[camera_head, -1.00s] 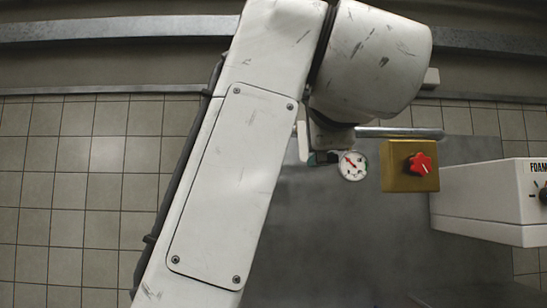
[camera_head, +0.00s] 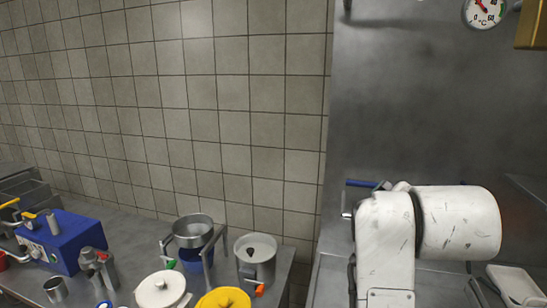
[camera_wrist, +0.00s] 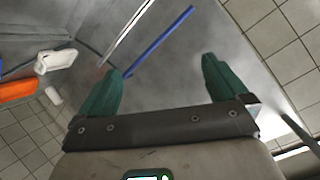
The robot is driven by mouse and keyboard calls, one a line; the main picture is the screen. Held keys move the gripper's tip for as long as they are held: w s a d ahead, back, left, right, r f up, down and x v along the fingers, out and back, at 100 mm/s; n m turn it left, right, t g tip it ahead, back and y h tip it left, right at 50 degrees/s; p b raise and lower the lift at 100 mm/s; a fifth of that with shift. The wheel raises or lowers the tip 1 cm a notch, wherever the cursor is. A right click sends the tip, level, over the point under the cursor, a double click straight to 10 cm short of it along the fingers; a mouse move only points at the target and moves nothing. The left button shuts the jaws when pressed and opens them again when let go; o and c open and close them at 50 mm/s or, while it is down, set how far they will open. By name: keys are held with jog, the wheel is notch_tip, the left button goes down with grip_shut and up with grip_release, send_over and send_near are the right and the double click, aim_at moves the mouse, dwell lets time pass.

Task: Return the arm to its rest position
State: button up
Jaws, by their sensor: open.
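My gripper (camera_wrist: 163,66) shows in the wrist view with its two green fingers wide apart and nothing between them. A steel panel lies beyond the fingers. In the head view my white arm (camera_head: 385,245) stands at the lower right, in front of the steel panel (camera_head: 420,120). My gripper is hidden in the head view.
A blue bar (camera_wrist: 160,42) crosses the wrist view just beyond the fingers. In the head view, the steel counter (camera_head: 130,225) at left holds a blue machine (camera_head: 62,240), a steel pot (camera_head: 193,230), a grey container (camera_head: 255,257) and a yellow lid (camera_head: 223,299). A gauge (camera_head: 484,10) hangs at top right.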

jog(key=s+d+f+n+g, duration=0.2)
jog(key=s+f, duration=0.3)
jog(key=f, duration=0.4)
jog(key=s+d+f+n+g+y, duration=0.15)
jog(key=s+f, duration=0.35)
jog(key=f, duration=0.5)
jog(key=s+d+f+n+g, duration=0.2)
jog(key=s+f, duration=0.4)
jog(key=f, duration=0.3)
jog(key=s+f+n+g+y, duration=0.1)
jog(key=s+f+n+g, duration=0.1)
jog(key=s+f, duration=0.5)
jog(key=s+a+f+n+g+b, duration=0.1)
jog(key=s+f, duration=0.6)
jog(key=s, duration=0.8)
jog(key=shift+s+a+n+g+y, duration=0.25)
jog(key=shift+s+n+g+y, duration=0.15)
jog(key=shift+g, duration=0.85)
jog(key=shift+w, duration=0.1)
